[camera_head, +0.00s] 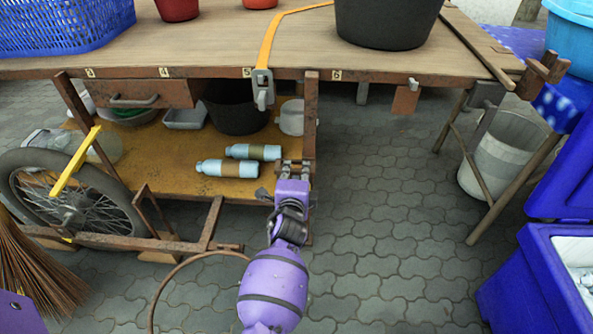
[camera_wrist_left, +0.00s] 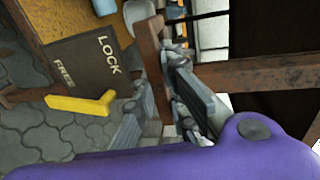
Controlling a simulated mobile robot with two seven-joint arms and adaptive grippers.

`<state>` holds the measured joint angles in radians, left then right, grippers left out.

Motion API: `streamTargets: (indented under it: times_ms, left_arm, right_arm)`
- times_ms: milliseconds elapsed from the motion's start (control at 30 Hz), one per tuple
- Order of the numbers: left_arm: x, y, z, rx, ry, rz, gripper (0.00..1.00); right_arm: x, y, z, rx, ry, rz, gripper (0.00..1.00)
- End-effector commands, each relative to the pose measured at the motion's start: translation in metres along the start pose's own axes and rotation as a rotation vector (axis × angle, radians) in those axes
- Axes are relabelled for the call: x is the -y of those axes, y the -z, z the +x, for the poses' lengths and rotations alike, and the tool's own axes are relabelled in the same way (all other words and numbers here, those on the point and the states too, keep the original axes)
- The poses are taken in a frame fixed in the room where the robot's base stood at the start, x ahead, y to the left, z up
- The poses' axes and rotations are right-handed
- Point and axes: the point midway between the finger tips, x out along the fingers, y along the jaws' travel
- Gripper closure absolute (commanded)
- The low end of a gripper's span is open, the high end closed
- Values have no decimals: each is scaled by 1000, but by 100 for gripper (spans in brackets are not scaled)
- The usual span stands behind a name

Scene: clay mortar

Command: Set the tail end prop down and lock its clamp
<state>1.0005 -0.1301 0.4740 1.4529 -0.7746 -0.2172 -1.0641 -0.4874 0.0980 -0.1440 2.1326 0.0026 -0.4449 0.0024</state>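In the head view, a brown wooden post (camera_head: 310,115), apparently the prop, stands upright below the cart's table edge; its lower end is partly behind my arm. My left gripper (camera_head: 292,168) is at the post's middle. In the left wrist view my left gripper (camera_wrist_left: 163,103) has a finger on each side of the post (camera_wrist_left: 150,55), close against it, and appears shut on it. A dark plate marked LOCK and FREE (camera_wrist_left: 88,62) shows there, with a yellow lever (camera_wrist_left: 85,104) by the FREE end. My right gripper is out of view.
The cart's shelf (camera_head: 160,170) holds two bottles (camera_head: 228,168) and a black bucket (camera_head: 235,108). An orange strap (camera_head: 268,45) hangs over the tabletop edge. A spoked wheel (camera_head: 70,205) stands left, blue coolers (camera_head: 530,285) right. The paving (camera_head: 380,230) between is clear.

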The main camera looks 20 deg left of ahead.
Motion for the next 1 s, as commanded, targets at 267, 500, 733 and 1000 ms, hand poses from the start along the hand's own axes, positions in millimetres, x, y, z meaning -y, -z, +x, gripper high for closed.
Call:
streamTargets:
  times_ms: [267,500,733,1000]
  left_arm:
    - [-1,0,0,0,-1,-1,70]
    - [5,-1,-1,1,2,0,70]
    - [45,-1,-9,-1,10,2,70]
    - [93,1,-18,-3,15,-1,70]
  right_arm:
    - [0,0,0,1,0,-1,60]
    - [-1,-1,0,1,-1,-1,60]
    - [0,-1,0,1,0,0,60]
    - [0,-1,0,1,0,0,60]
